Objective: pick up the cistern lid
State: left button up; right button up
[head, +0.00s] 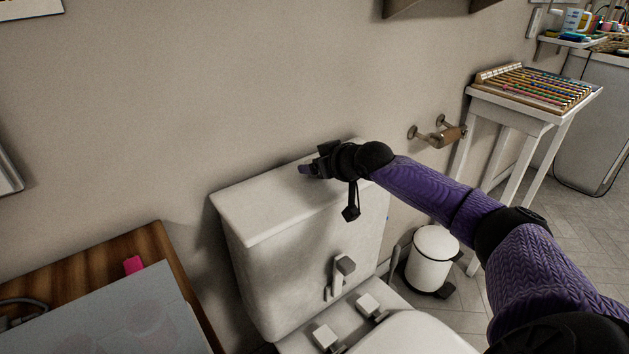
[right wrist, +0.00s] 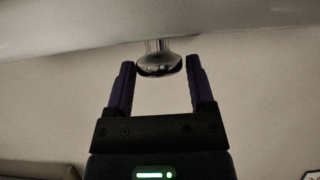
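The cistern lid (head: 262,208) is a white slab lying on top of the white cistern (head: 290,265) against the wall. In the right wrist view a pale surface, likely the lid (right wrist: 70,30), fills the top, and a shiny chrome knob (right wrist: 158,64) sticks out from it. My right gripper (head: 306,170) is over the back of the lid. It is open, with its two dark purple fingertips (right wrist: 158,66) on either side of the knob and gaps visible on both sides. The knob is hidden in the head view. My left gripper is not in view.
A flush lever (head: 342,270) is on the cistern's front, above the toilet seat (head: 410,335). A wooden table (head: 130,240) stands at left. A toilet-roll holder (head: 440,135), a white bin (head: 433,258) and a small white table (head: 520,118) are at right.

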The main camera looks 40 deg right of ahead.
grip_shut()
jog(key=shift+r, duration=0.15)
